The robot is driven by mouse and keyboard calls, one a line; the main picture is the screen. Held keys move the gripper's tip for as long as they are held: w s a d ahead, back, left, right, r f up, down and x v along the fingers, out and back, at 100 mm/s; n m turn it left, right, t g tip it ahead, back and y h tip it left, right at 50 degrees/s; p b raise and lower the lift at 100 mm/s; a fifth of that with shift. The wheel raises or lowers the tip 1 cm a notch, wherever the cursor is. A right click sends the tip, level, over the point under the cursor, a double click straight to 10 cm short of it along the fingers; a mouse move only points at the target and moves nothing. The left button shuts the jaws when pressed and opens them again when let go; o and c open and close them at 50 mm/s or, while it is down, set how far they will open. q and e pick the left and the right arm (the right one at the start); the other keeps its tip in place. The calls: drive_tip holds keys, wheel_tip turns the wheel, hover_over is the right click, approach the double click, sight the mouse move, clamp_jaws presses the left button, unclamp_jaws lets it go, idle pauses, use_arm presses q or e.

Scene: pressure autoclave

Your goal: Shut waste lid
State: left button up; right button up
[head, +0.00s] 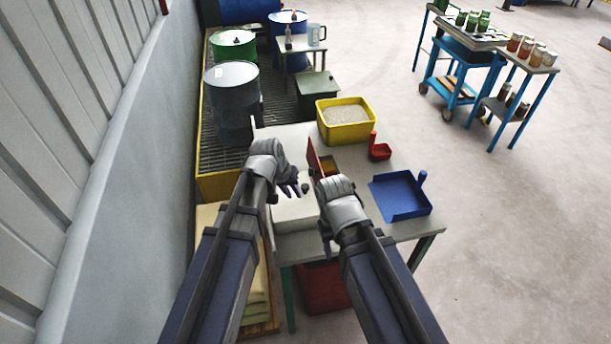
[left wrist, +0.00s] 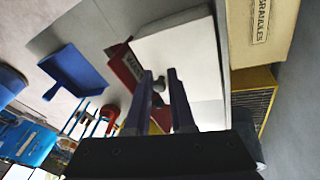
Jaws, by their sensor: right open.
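The red waste lid (head: 314,158) stands raised and nearly edge-on at the middle of the table in the head view. In the left wrist view, a red panel (left wrist: 123,70) carries a partly hidden white label. A small dark round knob (left wrist: 158,84) shows between my left fingertips, in front of a white surface; I cannot tell what it is fixed to. My left gripper (left wrist: 161,78) is open, its fingers apart around the knob's place in the picture, contact unclear. It also shows in the head view (head: 296,190), left of the lid. My right gripper (head: 326,240) is open, nearer the table's front.
A white box (head: 292,222) lies under my left gripper. A yellow granule bin (head: 344,137), a red scoop (head: 379,150) and a blue dustpan (head: 397,197) stand on the table (head: 415,228). Drums (head: 231,95) stand at back left, beside the wall. Open floor lies right.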

use_arm(q)
drive_tip(key=w+a+n+t, duration=0.1)
drive_tip(key=w, duration=0.2)
drive_tip(key=w+a+t+h, duration=0.1)
drive_tip(key=w+a, duration=0.1)
drive_tip(key=w, duration=0.2)
drive_tip(key=w+a+r+n, duration=0.1)
drive_tip(key=w, duration=0.2)
drive_tip(key=shift+w+a+r+n+t+b, duration=0.1)
drive_tip(key=shift+w+a+n+t+b, duration=0.2)
drive_tip(key=shift+a+t+b, duration=0.1)
clamp_jaws()
drive_tip(key=b+x, duration=0.9)
drive_tip(key=x, duration=0.1)
drive_tip(key=shift+d+f, duration=0.15)
drive_tip(key=shift+f, duration=0.25)
drive_tip(key=shift+w+d+r, duration=0.1)
drive_tip(key=shift+w+d, duration=0.05)
drive_tip(key=shift+d, duration=0.45)
drive_tip(key=shift+w+d+r, duration=0.1)
drive_tip(key=shift+d, duration=0.5)
drive_tip(key=shift+w+d, duration=0.2)
drive_tip(key=shift+d, duration=0.45)
